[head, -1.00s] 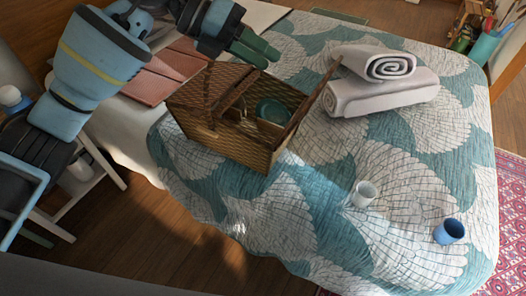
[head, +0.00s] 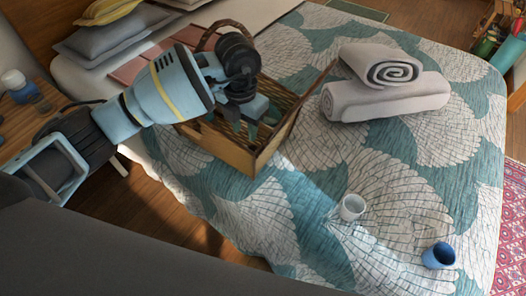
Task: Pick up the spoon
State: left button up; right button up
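An open wicker picnic basket (head: 262,158) sits on the bed, its lid flap raised on the right side. My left gripper (head: 254,128) points down into the basket's opening, its fingers partly below the rim. I cannot tell whether the fingers are open or shut, or whether they touch anything. I cannot make out the spoon; the gripper and the basket walls hide most of the inside. My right gripper is not in view.
Rolled grey towels (head: 385,92) lie right of the basket. Pillows (head: 105,40) lie at the upper left. The bed between basket and cups is clear.

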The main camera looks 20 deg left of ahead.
pick_arm(q)
jog(key=shift+a+f, duration=0.15)
jog(key=shift+f, duration=3.85)
grip_shut()
